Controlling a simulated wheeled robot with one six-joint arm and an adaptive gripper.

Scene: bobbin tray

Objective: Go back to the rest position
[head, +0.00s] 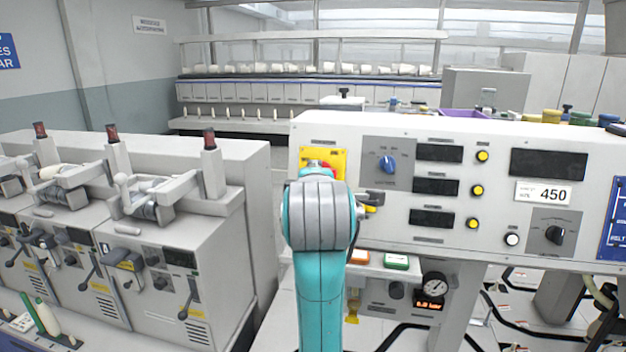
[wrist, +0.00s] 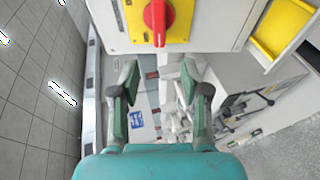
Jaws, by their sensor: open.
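My gripper (wrist: 160,80) is open in the wrist view, its two dark fingers apart with nothing between them. The red rotary switch (wrist: 155,18) on its yellow plate (wrist: 180,20) lies just beyond the fingertips in that view, apart from them. In the head view my teal and grey arm stands upright in front of the control panel (head: 450,225) and hides most of my gripper. The yellow plate (head: 335,157) and a bit of the red switch (head: 322,165) show just above my arm there.
The panel carries a blue knob (head: 388,164), a black knob (head: 556,235), dark displays and yellow buttons. Grey machine units (head: 160,280) with levers stand at the left. White and green bobbins (head: 46,318) lie at the lower left. A yellow bin (wrist: 283,27) shows at the wrist view's upper right.

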